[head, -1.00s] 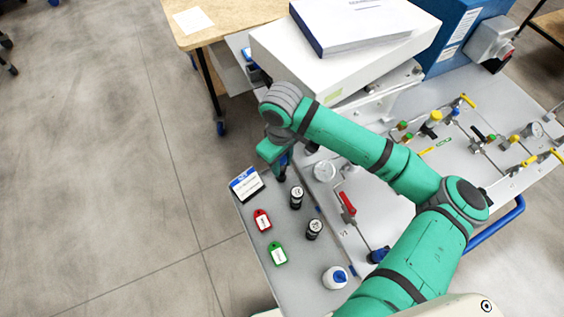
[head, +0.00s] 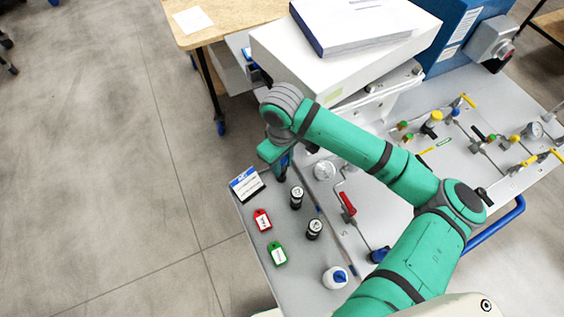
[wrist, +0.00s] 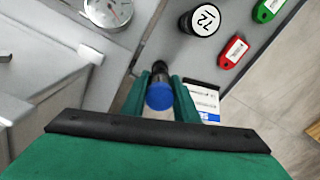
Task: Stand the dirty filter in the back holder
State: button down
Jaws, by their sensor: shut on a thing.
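My gripper (wrist: 160,90) is shut on a dark, narrow cylinder with a round blue end (wrist: 160,97), apparently the dirty filter. The two green fingers lie on either side of it in the wrist view. In the head view my gripper (head: 282,165) is over the far end of the grey side shelf, beside the white and blue card. The arm hides most of the held piece there. I cannot make out the back holder for certain, and cannot tell whether the held piece touches anything below.
Two black cylinders with white tops, the far one (head: 297,196) and the near one (head: 314,229), stand on the shelf (head: 290,280). A gauge (head: 324,170) stands right of my gripper.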

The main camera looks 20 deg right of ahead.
jog(key=shift+f, duration=0.95)
dwell(0.8)
jog(key=c, duration=1.3)
grip_release()
jog(key=shift+r, duration=0.1)
notch_tip(320, 180, up, 11)
jog(key=shift+f, duration=0.2)
jog(key=shift+a, duration=0.1)
